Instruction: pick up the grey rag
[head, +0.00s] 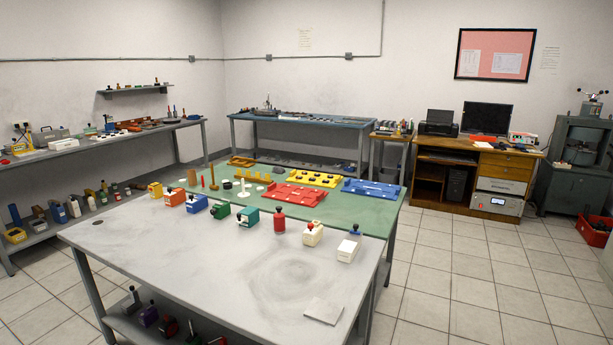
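A flat, light grey square (323,311) lies near the front right edge of the near grey table (200,255); it looks like the grey rag. It lies flat with nothing on top of it. Its colour is close to that of the tabletop. Neither of my grippers is in view, so I cannot see what they hold.
A row of coloured blocks with knobs, including a red one (279,220) and a white one (348,250), stands along the table's far side. Behind it, a green surface (340,215) carries red, yellow and blue plates. The tabletop around the grey square is clear.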

